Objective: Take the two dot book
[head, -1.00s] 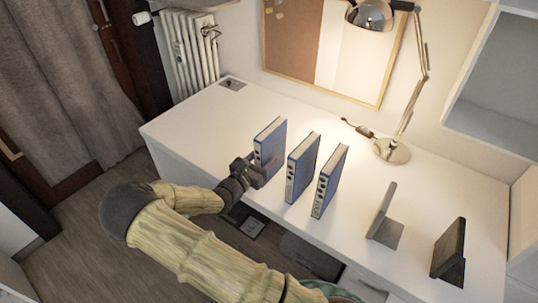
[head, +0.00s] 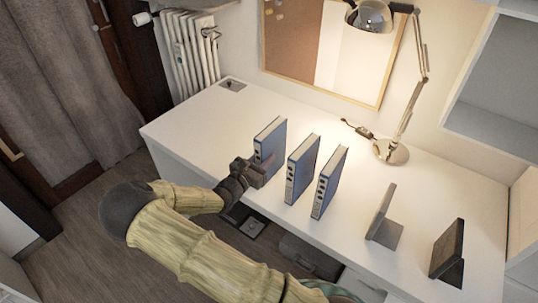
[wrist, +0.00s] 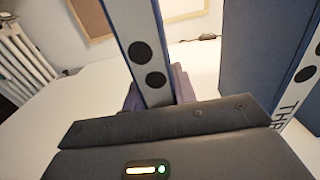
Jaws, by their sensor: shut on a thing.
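Three blue books stand upright in a row on the white desk. The left one is the two dot book (head: 270,142); in the wrist view its pale spine (wrist: 142,45) shows two black dots. My gripper (head: 256,172) is at the near edge of this book and shut on it, with its fingers (wrist: 160,90) partly hidden behind the spine. The middle book (head: 302,168) and the right book (head: 329,182) stand to the right, apart from it. In the wrist view the neighbouring book (wrist: 270,60) shows dots and the letters "THR" on its spine.
A silver lamp (head: 391,151) stands at the back of the desk (head: 205,125).

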